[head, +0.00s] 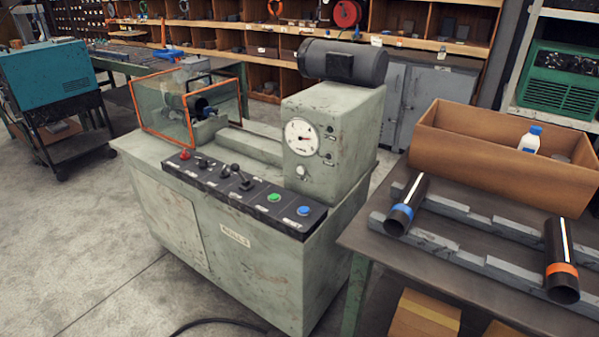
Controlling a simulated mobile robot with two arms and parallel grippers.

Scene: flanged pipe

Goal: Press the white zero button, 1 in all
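A small round white button (301,171) sits on the front face of the green-grey machine housing (345,150), just below a round dial gauge (301,137). I take it to be the zero button; any label on it is too small to read. The gauge has a white face and a dark needle. Two small dark knobs are to the right of the gauge. Neither of my grippers shows in the head view, and nothing touches the button.
A black sloped control panel (245,190) in front of the housing carries a red button (184,155), levers, a green button (274,197) and a blue button (304,210). A table at right holds two dark pipes and a cardboard box (480,150). Floor at left is clear.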

